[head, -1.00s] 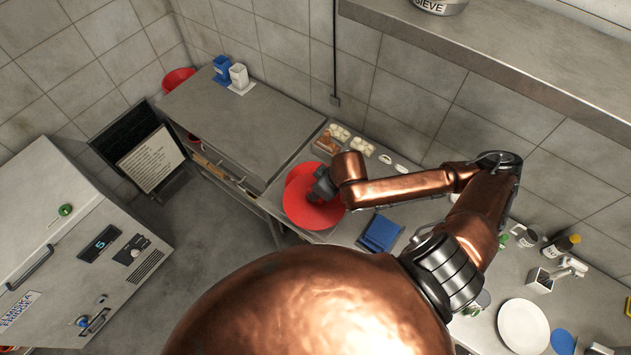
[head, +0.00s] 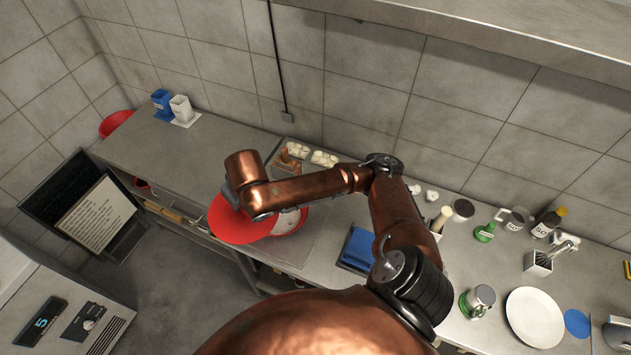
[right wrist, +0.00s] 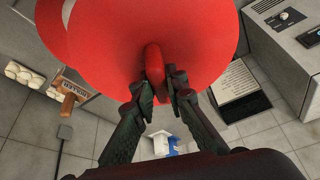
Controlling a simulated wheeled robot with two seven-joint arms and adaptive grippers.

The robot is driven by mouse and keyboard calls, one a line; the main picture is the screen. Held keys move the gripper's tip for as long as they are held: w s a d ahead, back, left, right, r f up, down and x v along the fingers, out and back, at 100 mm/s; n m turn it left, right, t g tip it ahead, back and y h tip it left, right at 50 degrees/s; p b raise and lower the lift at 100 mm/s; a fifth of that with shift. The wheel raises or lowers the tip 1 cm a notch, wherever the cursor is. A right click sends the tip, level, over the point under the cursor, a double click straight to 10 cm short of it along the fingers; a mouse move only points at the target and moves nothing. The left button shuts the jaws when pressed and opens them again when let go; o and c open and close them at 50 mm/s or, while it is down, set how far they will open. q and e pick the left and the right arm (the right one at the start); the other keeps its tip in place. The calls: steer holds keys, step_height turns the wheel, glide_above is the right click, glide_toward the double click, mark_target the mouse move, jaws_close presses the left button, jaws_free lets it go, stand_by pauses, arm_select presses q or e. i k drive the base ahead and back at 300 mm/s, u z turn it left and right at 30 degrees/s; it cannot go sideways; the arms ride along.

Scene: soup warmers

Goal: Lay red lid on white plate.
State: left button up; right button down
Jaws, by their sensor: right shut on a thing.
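The red lid (head: 240,224) is lifted and tilted off the red pot (head: 303,222), partly covering it in the head view. My right gripper (right wrist: 158,86) is shut on the lid's red handle; the lid (right wrist: 205,40) fills the top of the right wrist view. In the head view my right wrist hides most of the fingers. The white plate (head: 534,318) lies empty on the counter at the far right, well away from the lid. My left gripper is not in view.
A blue box-like item (head: 358,248) lies between the pot and my arm. A green-based jar (head: 477,301) and a utensil holder (head: 538,263) stand near the plate; a blue disc (head: 577,322) lies right of it. A shelf (head: 480,35) overhangs the back wall.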

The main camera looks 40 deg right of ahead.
mark_target(535, 317)
steer(key=u, duration=0.2)
steer(key=k, duration=2.1)
steer(key=z, duration=1.5)
steer(key=i, duration=0.5)
steer(key=u, duration=0.05)
